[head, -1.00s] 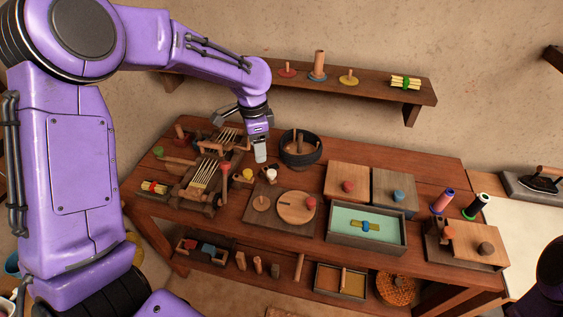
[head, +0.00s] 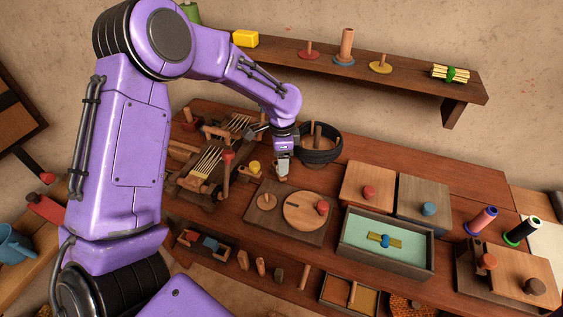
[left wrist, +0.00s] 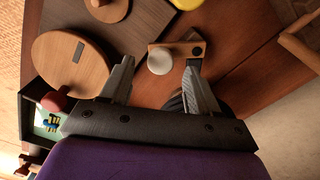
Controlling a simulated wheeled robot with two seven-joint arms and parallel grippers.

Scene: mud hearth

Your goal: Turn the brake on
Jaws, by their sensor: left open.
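My left gripper (head: 282,168) points down over the workbench, just in front of the black round bowl. In the left wrist view its two fingers are spread apart, with a small wooden piece with a pale round knob (left wrist: 159,61) showing between their tips. I cannot tell whether they touch it. In the head view the gripper hides most of this piece. A wooden frame with pale strings (head: 207,163) and a red-knobbed upright lever (head: 228,157) stands left of the gripper. No part is clearly marked as the brake. My right gripper is out of view.
A yellow knob (head: 254,166) is close on the gripper's left. The black bowl (head: 330,148) stands right behind it. A board with two wooden discs (head: 305,211) lies in front. A green-lined tray (head: 353,241) and knobbed boxes (head: 366,178) stand to the right.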

